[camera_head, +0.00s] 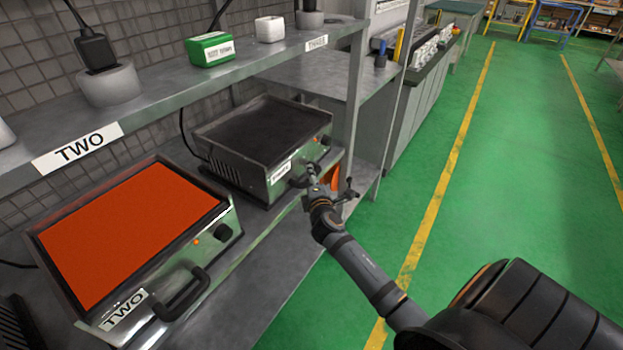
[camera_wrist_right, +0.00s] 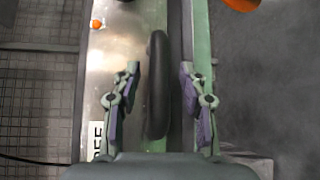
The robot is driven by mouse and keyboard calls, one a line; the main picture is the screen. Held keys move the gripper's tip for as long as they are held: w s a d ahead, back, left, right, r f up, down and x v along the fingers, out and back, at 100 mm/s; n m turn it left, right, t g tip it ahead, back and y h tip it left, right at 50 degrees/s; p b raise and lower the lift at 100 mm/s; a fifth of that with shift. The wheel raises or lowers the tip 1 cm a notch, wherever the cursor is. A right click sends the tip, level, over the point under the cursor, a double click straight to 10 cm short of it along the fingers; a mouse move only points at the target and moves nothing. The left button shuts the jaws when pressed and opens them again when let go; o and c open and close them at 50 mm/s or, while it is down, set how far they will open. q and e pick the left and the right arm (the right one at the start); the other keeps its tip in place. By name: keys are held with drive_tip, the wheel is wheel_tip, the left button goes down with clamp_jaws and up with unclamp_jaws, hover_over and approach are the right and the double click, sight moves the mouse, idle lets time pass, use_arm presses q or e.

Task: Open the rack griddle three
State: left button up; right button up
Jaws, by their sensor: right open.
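Griddle three (camera_head: 262,135), a metal unit with a dark plate on top, sits on the rack shelf below the "THREE" label (camera_head: 316,43). Its front has a white label, a knob and a small orange light (camera_wrist_right: 97,23). My right gripper (camera_head: 313,172) is at its front by the handle. In the right wrist view, the black bar handle (camera_wrist_right: 157,85) lies between the two open fingers of the gripper (camera_wrist_right: 160,70), with a gap visible to the right finger. The gripper hides most of the handle in the head view. My left gripper is not in view.
Griddle two (camera_head: 130,230), with a glowing orange plate and black handle (camera_head: 182,294), stands to the left on the same shelf. The upper shelf carries a green box (camera_head: 210,49) and plugs in sockets. The green floor (camera_head: 500,170) to the right is clear.

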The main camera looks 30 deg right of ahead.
drive_tip(key=shift+c, duration=0.4)
clamp_jaws()
drive_tip(key=shift+s, duration=0.1)
